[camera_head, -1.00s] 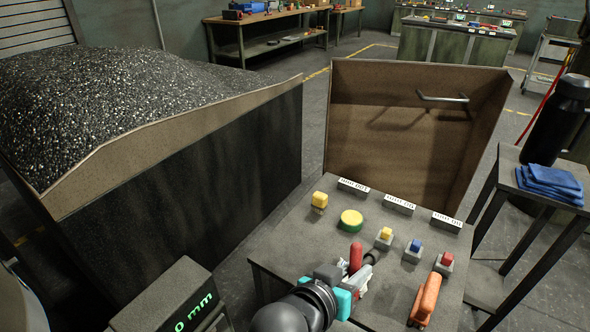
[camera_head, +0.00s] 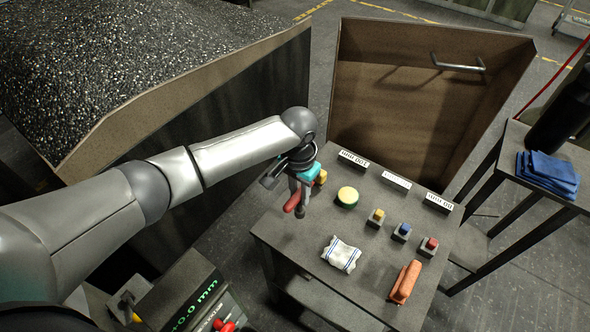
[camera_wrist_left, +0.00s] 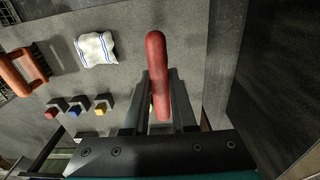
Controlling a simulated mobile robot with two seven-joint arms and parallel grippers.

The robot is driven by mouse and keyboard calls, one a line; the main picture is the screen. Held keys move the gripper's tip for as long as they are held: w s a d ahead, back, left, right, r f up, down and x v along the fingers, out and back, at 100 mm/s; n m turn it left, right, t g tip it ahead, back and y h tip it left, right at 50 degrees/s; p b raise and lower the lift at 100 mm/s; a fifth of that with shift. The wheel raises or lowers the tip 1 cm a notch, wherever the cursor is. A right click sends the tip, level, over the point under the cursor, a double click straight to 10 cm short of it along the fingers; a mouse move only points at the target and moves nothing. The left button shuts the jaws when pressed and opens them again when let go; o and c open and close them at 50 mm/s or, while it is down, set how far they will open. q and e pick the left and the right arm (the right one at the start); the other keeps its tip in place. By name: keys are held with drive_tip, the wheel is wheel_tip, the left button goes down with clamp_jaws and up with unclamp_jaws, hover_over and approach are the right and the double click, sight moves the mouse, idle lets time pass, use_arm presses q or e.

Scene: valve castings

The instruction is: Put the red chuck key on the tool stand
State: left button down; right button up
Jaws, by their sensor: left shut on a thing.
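The red chuck key (camera_head: 292,204) is in my left gripper (camera_head: 299,188), over the left edge of the grey worktable (camera_head: 300,240) in the head view. In the left wrist view the key's red handle (camera_wrist_left: 157,75) stands out between the two fingers (camera_wrist_left: 158,105). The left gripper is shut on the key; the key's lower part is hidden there. A dark side stand (camera_head: 510,150) with a folded blue cloth (camera_head: 548,173) and a black bottle (camera_head: 560,120) is at the right. I cannot tell which of these is the tool stand. My right gripper is not in view.
On the worktable are a green-and-yellow round object (camera_head: 347,196), small yellow (camera_head: 376,217), blue (camera_head: 402,232) and red (camera_head: 429,245) buttons, a striped white cloth (camera_head: 341,254) and an orange handled piece (camera_head: 405,282). A high bin of dark chips (camera_head: 150,60) stands left; a brown panel (camera_head: 420,100) stands behind.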

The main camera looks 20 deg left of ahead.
use_arm(q)
drive_tip(key=shift+w+a+r, duration=0.2)
drive_tip(key=shift+a+r, duration=0.05)
drive_tip(key=shift+a, duration=0.3)
drive_tip(key=shift+w+a+r, duration=0.15)
drive_tip(key=shift+a+r, duration=0.05)
drive_tip(key=shift+a, duration=0.3)
wheel_tip(320, 180, down, 6)
drive_tip(key=b, duration=0.2)
drive_tip(key=shift+f, duration=0.2)
drive_tip(key=c, duration=0.6)
unclamp_jaws()
drive_tip(key=shift+c, duration=0.2)
